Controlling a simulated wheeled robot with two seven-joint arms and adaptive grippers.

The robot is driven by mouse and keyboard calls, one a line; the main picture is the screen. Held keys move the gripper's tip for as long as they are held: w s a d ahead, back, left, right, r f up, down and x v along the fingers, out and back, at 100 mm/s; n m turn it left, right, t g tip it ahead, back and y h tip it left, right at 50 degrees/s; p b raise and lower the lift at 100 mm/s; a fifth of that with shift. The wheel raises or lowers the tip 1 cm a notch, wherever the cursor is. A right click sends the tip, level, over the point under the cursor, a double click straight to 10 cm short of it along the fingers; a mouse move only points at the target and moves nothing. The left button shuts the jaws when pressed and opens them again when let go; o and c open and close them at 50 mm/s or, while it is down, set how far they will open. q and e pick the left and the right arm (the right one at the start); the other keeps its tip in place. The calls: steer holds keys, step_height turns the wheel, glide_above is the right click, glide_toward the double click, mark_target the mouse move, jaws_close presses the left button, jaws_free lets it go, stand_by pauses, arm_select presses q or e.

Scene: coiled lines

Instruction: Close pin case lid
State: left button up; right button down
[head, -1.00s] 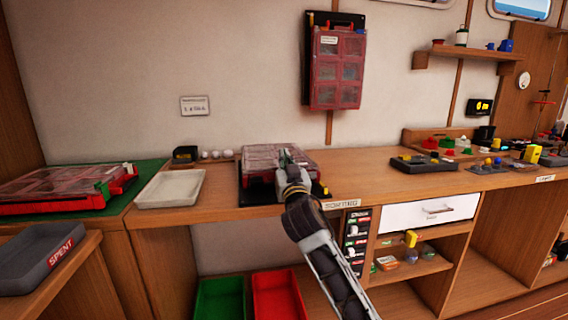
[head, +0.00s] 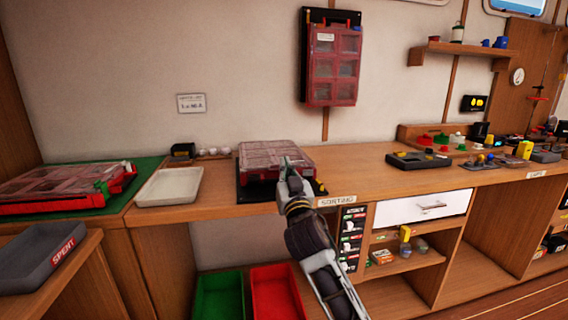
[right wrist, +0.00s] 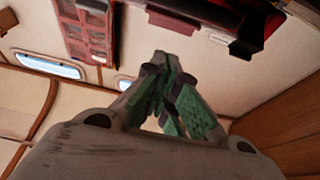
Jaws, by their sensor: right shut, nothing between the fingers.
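A red pin case (head: 268,158) with a clear compartmented lid sits on a black mat (head: 252,192) on the sorting bench. Its lid looks down flat over the case; I cannot tell whether it is latched. My right gripper (head: 284,163) is at the case's front right edge, in front of the lid, its fingers together with nothing between them. I cannot tell whether it touches the case. In the right wrist view the green-padded fingers (right wrist: 170,85) point up and meet, with a red and dark edge (right wrist: 225,22) above them. My left gripper is not in view.
A similar red case (head: 65,185) lies on a green mat at left, beside a white tray (head: 170,186). Another red case (head: 333,66) hangs on the wall. A grey SPENT tray (head: 38,262) is front left. Green (head: 219,297) and red (head: 275,295) bins stand below.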

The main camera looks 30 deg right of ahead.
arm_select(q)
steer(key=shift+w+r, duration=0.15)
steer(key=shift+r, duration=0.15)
arm_select(e)
steer(key=shift+s+a+f, duration=0.25)
steer(key=shift+s+f, duration=0.45)
steer(key=shift+s, duration=0.15)
steer(key=shift+s+a+f, duration=0.2)
steer(key=shift+s+f, duration=0.45)
steer(key=shift+s, duration=0.15)
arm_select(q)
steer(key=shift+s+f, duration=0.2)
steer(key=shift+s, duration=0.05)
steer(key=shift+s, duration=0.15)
arm_select(e)
steer(key=shift+s, duration=0.15)
